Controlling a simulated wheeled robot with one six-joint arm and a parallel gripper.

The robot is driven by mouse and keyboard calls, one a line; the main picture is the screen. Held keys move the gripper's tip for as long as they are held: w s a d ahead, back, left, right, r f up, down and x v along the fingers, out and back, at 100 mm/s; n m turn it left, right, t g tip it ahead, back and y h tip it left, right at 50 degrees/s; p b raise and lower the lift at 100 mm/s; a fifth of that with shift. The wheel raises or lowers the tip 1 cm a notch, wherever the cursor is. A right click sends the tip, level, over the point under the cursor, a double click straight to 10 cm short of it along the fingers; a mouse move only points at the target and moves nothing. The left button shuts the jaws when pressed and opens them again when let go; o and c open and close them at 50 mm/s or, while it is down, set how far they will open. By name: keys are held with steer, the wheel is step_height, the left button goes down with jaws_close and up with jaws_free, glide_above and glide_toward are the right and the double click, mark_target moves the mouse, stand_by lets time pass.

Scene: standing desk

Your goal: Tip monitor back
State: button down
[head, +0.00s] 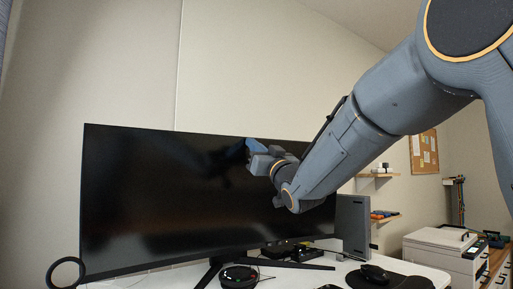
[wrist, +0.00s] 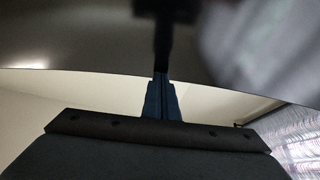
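The monitor (head: 150,195) is a wide black screen standing on the desk, filling the left and middle of the head view. In the wrist view its dark glossy face (wrist: 80,40) fills the top, with its edge running across the picture. My gripper (head: 250,150) is at the upper edge of the screen, right of its middle. In the wrist view my gripper's two blue fingers (wrist: 161,78) are side by side, closed together and empty, with tips at or very near the screen. A dark reflection meets them. Whether they touch cannot be told. The monitor's back is hidden.
A printer (head: 437,250) stands at the right. The wall is behind; free air lies above the monitor.

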steer(key=shift+w+a+r, duration=0.1)
steer(key=shift+w+r, duration=0.05)
steer(key=shift+w, duration=0.05)
steer(key=shift+r, duration=0.1)
steer(key=shift+x, duration=3.05)
steer(key=b+v, duration=0.2)
steer(key=v, duration=0.3)
steer(key=shift+b, duration=0.4)
steer(key=s+d+f+b, duration=0.1)
steer(key=s+d+b, duration=0.1)
steer(key=s+d, duration=0.3)
steer(key=s, duration=0.3)
steer(key=shift+s+b, duration=0.25)
steer(key=shift+b, duration=0.1)
steer(key=shift+d+f, duration=0.1)
